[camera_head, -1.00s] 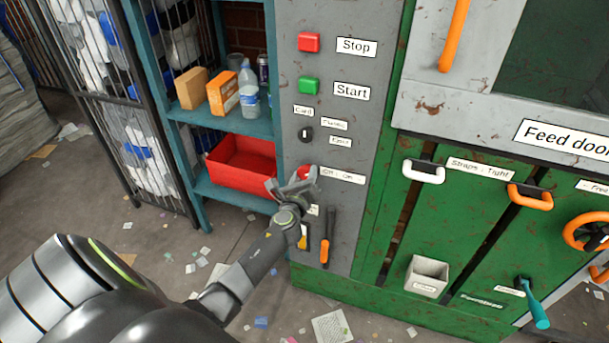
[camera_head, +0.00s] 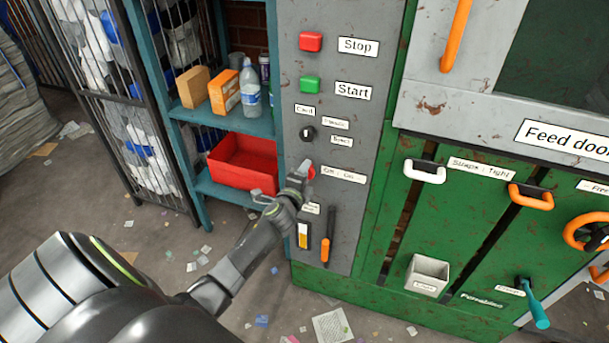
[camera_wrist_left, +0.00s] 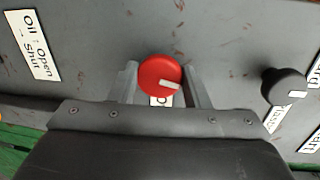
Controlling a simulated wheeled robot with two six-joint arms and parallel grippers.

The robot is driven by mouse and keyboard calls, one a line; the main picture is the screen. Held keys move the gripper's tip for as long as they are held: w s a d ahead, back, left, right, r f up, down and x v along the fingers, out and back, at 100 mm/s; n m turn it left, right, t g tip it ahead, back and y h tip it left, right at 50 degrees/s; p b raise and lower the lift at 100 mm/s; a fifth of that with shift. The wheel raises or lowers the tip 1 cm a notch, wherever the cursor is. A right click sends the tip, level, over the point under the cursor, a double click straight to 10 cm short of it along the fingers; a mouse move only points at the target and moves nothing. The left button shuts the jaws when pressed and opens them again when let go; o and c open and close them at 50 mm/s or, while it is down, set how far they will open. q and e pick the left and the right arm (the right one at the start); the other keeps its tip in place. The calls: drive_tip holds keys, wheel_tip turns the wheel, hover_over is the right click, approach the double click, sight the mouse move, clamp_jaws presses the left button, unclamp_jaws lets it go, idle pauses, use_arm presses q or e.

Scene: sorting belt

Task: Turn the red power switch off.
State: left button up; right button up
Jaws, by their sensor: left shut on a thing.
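The red power switch (camera_wrist_left: 160,76) is a round red knob with a white pointer mark, on the grey panel. In the left wrist view it sits between the two fingers, and its mark points right and slightly down. In the head view only a small red part (camera_head: 311,172) shows behind my left gripper (camera_head: 301,177). The left gripper is shut on the knob. The "Off : On" label (camera_head: 343,175) is right of it in the head view. My right gripper is not in view.
Above the switch are a black selector knob (camera_head: 307,133), a green Start button (camera_head: 309,84) and a red Stop button (camera_head: 311,41). An orange-handled lever (camera_head: 325,250) is below. A shelf with a red bin (camera_head: 242,163) stands left of the panel.

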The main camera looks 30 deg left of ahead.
use_arm(q)
drive_tip(key=shift+s+f+n, duration=0.1)
drive_tip(key=shift+f+n, duration=0.05)
drive_tip(key=shift+n, duration=0.95)
drive_tip(key=shift+h, duration=0.3)
drive_tip(key=o, duration=1)
drive_tip(key=shift+c, duration=0.2)
drive_tip(key=v, duration=1.7)
drive_tip(key=shift+s+p, duration=0.15)
drive_tip(key=shift+p, duration=0.15)
drive_tip(key=shift+d, duration=0.1)
